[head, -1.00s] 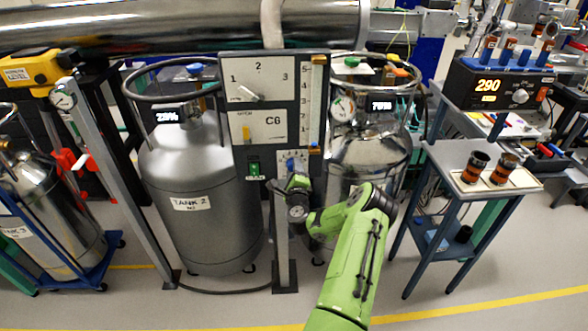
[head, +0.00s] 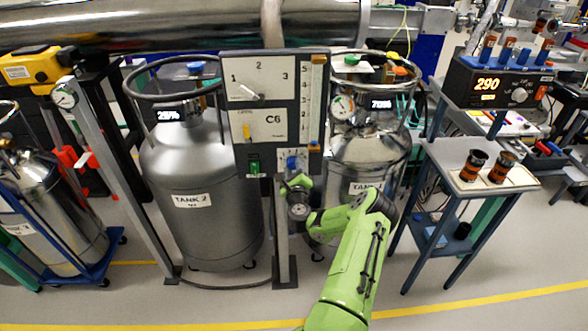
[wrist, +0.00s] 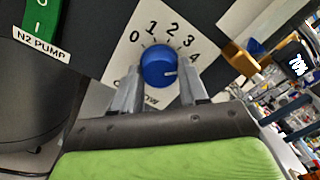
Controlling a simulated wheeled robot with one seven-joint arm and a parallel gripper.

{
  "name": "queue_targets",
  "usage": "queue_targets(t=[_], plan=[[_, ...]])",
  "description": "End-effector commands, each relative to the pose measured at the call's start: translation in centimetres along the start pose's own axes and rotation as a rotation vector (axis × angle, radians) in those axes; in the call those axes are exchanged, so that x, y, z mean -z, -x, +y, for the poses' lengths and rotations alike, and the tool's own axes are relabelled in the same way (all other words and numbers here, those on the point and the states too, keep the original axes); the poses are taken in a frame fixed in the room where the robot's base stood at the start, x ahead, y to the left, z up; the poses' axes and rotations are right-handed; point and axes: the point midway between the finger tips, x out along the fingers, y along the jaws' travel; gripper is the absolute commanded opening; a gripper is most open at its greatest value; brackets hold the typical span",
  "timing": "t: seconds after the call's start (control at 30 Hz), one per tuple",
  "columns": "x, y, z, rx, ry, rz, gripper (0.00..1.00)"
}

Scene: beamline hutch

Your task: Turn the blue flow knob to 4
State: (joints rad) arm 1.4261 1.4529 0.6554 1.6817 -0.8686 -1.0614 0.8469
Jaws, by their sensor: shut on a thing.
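The blue flow knob (wrist: 158,66) sits on a white dial plate marked 0 to 4 (wrist: 174,38). Its white mark points to the right in the wrist view, close to the 4 and slightly below it. My gripper (wrist: 159,84) is shut on the knob, with one grey finger at each side. In the head view the knob (head: 292,162) is low on the dark panel, and my gripper (head: 296,180) is right at it. The lower part of the dial's lettering is partly hidden by the fingers.
A green N2 pump switch (wrist: 40,22) is left of the dial. A scaled flow tube (head: 313,100) rises above the knob on the panel (head: 291,66). Tank 2 (head: 200,170) and another tank (head: 368,150) flank the panel post. A small table (head: 460,185) stands right.

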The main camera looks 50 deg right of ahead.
Motion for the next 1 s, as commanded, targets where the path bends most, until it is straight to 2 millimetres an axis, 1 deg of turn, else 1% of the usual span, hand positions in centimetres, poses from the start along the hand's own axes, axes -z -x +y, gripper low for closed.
queue_targets(t=[0.17, 0.2, 0.33, 0.37, 0.67, 0.77, 0.9, 1.0], plan=[[0.2, 0.1, 0.1, -0.003, 0.003, 0.003, 0.13], [0.2, 0.1, 0.1, -0.003, 0.003, 0.003, 0.48], [0.1, 0.0, 0.1, -0.002, 0.003, 0.002, 0.68], [0.1, 0.0, 0.1, -0.002, 0.003, 0.002, 0.69], [0.1, 0.2, 0.1, -0.001, 0.002, -0.001, 0.69], [0.3, 1.1, 0.4, -0.002, 0.004, -0.004, 0.69], [0.6, 3.2, 0.6, -0.002, 0.002, 0.000, 0.69], [0.6, 4.3, 0.6, 0.000, 0.003, -0.002, 0.69]])
